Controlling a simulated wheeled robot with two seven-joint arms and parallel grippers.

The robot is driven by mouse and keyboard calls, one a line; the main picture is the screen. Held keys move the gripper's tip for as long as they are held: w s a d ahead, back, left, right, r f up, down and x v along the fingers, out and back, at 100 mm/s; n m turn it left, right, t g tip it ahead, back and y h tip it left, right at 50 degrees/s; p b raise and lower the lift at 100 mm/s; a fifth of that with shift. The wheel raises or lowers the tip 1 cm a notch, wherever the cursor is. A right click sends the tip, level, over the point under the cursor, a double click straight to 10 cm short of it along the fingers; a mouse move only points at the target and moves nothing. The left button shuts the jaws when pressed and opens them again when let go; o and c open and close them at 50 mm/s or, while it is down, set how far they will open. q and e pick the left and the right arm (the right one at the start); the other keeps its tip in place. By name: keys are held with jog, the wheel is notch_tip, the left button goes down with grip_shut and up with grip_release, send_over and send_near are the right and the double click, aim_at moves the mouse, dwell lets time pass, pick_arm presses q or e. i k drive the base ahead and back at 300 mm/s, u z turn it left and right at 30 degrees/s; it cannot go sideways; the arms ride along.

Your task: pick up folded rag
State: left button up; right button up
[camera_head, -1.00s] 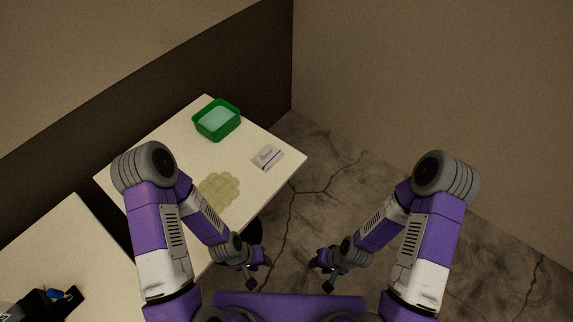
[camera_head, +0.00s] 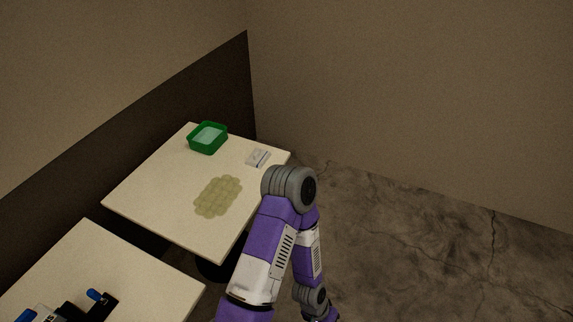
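The folded rag (camera_head: 258,158), small and white-grey with a dark stripe, lies flat near the far right corner of the pale table (camera_head: 150,190). My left arm comes in at the bottom middle, in front of the table's right corner. My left gripper (camera_head: 320,316) is at the bottom edge, mostly cut off, low and well apart from the rag. Its fingers cannot be made out. My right gripper is out of view.
A green bin (camera_head: 207,149) with a light blue-green inside stands left of the rag. A second pale table (camera_head: 110,262) at lower left carries dark equipment (camera_head: 75,311). Bare floor (camera_head: 430,240) lies to the right.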

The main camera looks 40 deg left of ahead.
aim_at(259, 156)
jog(key=z, duration=0.1)
jog(key=i, duration=1.35)
jog(key=u, duration=1.05)
jog(key=i, duration=1.15)
jog(key=u, duration=1.25)
